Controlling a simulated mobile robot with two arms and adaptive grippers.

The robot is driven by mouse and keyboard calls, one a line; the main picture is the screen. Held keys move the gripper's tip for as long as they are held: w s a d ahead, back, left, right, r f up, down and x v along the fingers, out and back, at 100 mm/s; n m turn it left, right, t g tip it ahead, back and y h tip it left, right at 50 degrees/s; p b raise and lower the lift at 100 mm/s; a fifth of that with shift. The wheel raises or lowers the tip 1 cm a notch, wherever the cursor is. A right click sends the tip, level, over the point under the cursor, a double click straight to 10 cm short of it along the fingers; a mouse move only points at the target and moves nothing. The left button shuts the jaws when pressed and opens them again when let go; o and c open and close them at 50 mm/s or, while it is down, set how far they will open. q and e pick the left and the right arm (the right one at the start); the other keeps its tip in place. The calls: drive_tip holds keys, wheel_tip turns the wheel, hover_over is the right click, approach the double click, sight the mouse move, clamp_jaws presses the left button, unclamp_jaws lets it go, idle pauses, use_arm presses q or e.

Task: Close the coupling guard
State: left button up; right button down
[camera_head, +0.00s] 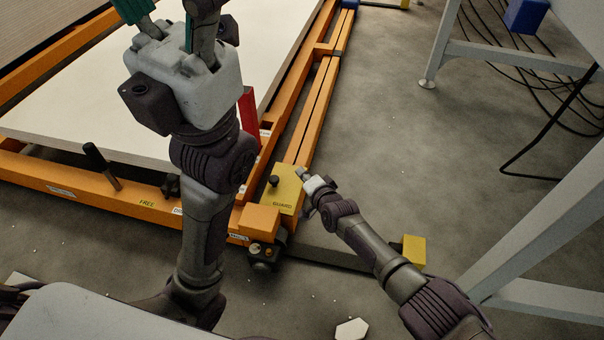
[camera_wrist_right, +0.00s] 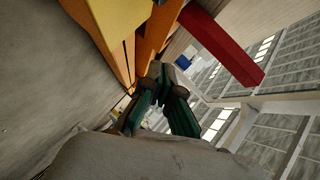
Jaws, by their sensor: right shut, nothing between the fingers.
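The coupling guard is a yellow plate (camera_head: 285,196) with a black knob and the word GUARD, at the near right corner of the orange frame. Whether it lies fully flat is unclear. My right gripper (camera_head: 304,175) is at its right edge, shut and empty; contact cannot be told. In the right wrist view my right gripper's green fingers (camera_wrist_right: 163,100) are below a yellow surface (camera_wrist_right: 122,20), probably the guard. My left gripper (camera_head: 165,20) is high over the white panel, its green fingers apart, tips cut off by the picture edge.
The orange frame (camera_head: 75,188) carries a large white panel (camera_head: 60,125). A red bar (camera_head: 248,118) and a black lever (camera_head: 101,165) stand up from it. Grey table legs (camera_head: 432,55) and black cables are at the right. Bare floor lies between.

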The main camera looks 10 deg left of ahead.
drive_tip(key=shift+s, duration=0.1)
idle(0.4)
drive_tip(key=v, duration=1.2)
